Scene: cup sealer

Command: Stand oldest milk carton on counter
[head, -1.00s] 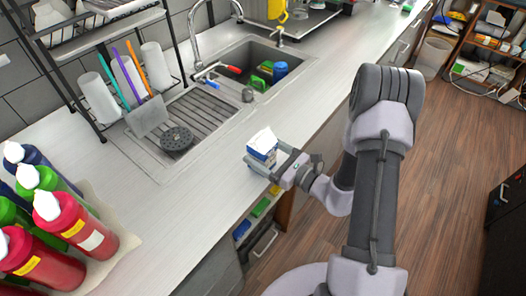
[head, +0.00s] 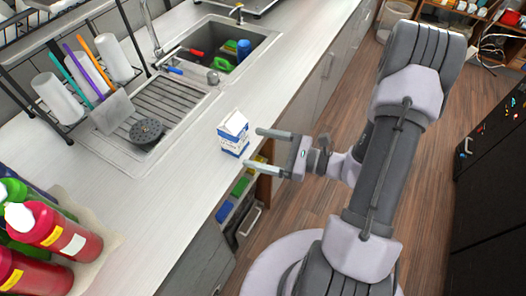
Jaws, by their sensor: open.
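A small white and blue milk carton (head: 234,134) stands upright on the counter (head: 75,185), near its front edge and to the right of the sink's drainboard. My gripper (head: 258,149) is open, with its two fingers pointing left toward the carton. The carton is at the fingertips, not between the fingers, and a small gap seems to show at the upper finger. Whether the lower finger touches the carton is hard to tell. Any date on the carton is too small to read.
A sink (head: 225,50) with colored items lies behind the carton. A dish rack (head: 60,95) with cups and utensils stands at the upper left. Red bottles (head: 65,235) stand at the lower left. An open shelf or drawer with colored boxes (head: 238,187) is below the counter edge.

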